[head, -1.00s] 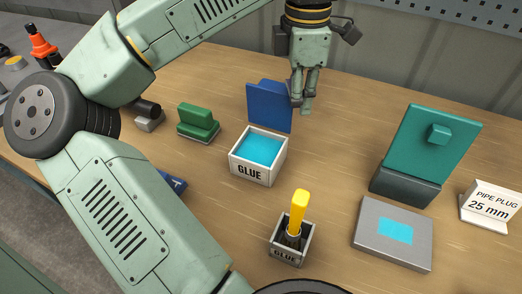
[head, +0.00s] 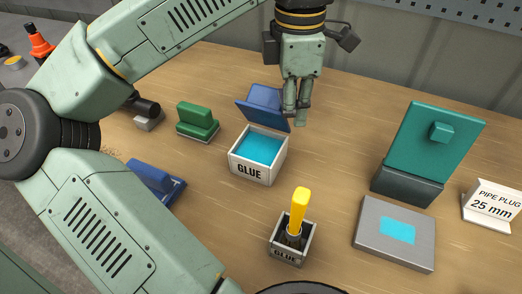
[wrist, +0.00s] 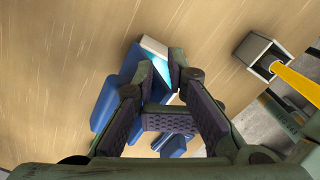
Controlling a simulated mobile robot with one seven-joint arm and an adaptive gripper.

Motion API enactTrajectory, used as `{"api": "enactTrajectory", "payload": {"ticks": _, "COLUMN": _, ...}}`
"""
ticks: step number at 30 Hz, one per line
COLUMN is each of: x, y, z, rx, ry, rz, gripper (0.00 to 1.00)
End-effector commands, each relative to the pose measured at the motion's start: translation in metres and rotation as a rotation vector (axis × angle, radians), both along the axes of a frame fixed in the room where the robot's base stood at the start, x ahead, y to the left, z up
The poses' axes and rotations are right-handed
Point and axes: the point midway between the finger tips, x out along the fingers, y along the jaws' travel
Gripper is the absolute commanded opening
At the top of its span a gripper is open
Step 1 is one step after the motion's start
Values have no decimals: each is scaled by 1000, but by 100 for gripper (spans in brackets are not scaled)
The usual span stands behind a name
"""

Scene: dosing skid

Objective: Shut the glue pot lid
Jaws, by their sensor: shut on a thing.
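The glue pot (head: 247,167) is a white square box marked GLUE, with bright blue glue inside, in the middle of the bench in the head view. Its blue lid (head: 256,106) is at the pot's back edge, tilted part-way forward with the opening still showing. My gripper (head: 294,120) is at the lid's right side, fingers pointing down and shut on the lid; the exact contact is partly hidden. In the wrist view the gripper (wrist: 158,75) has the blue lid (wrist: 108,105) around its fingers, with a corner of the pot (wrist: 154,46) beyond.
A smaller glue box (head: 288,250) with a yellow-handled brush (head: 299,208) stands in front. A grey block (head: 395,232) and teal panel (head: 432,150) are at right, with a pipe plug sign (head: 492,204). Green (head: 197,122) and blue (head: 155,182) pieces lie left.

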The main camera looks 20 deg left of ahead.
Motion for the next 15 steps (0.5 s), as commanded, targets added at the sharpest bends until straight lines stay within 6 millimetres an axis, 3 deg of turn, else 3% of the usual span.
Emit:
{"api": "enactTrajectory", "payload": {"ticks": 1, "x": -5, "y": 8, "z": -2, "rx": 16, "ry": 7, "rz": 17, "gripper": 0}}
{"api": "enactTrajectory", "payload": {"ticks": 15, "x": -11, "y": 8, "z": -3, "rx": 16, "ry": 8, "rz": 18, "gripper": 0}}
